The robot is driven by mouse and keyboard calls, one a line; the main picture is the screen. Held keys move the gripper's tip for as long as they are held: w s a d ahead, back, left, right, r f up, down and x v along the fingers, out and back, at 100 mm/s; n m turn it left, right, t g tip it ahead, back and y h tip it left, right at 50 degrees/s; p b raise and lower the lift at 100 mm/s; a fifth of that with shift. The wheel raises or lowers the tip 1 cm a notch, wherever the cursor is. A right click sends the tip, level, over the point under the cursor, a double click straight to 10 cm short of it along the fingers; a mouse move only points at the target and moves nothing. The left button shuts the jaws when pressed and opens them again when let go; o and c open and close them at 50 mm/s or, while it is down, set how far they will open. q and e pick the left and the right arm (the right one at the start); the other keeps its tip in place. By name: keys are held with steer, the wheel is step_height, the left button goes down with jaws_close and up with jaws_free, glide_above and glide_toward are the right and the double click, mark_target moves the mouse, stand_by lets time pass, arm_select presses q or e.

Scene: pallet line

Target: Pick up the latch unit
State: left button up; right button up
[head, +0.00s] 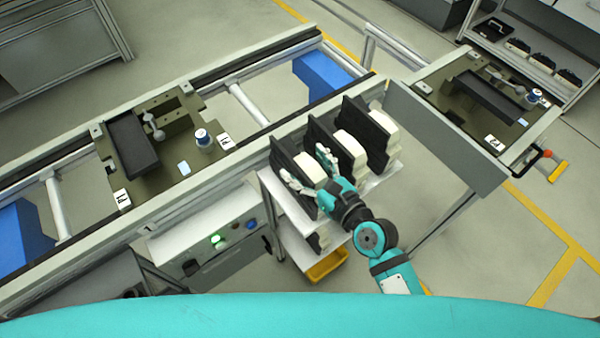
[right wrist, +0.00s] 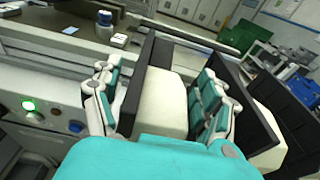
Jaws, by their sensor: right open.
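Several latch units, each a black plate with a cream-white block, stand upright in a row on a small rack. My right gripper (head: 308,171) is open at the nearest latch unit (head: 281,158), at the left end of the row. In the right wrist view, the fingers of my right gripper (right wrist: 157,92) are on either side of this unit's white block (right wrist: 162,103). I cannot tell whether the fingers touch it. Another latch unit (head: 352,143) stands just to the right, close to the right finger. My left gripper is not in view.
The rack (head: 270,190) stands against the conveyor rail. A pallet (head: 188,165) with a black part and a blue-white cylinder lies on the conveyor; another pallet (head: 455,118) is at right. A control box with a lit green button (head: 217,240) is left of the rack.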

steer(key=shift+w+a+f, duration=0.1)
steer(key=shift+w+a, duration=0.15)
steer(key=shift+w, duration=0.05)
steer(key=shift+s, duration=0.15)
steer(key=c, duration=0.3)
jaws_close()
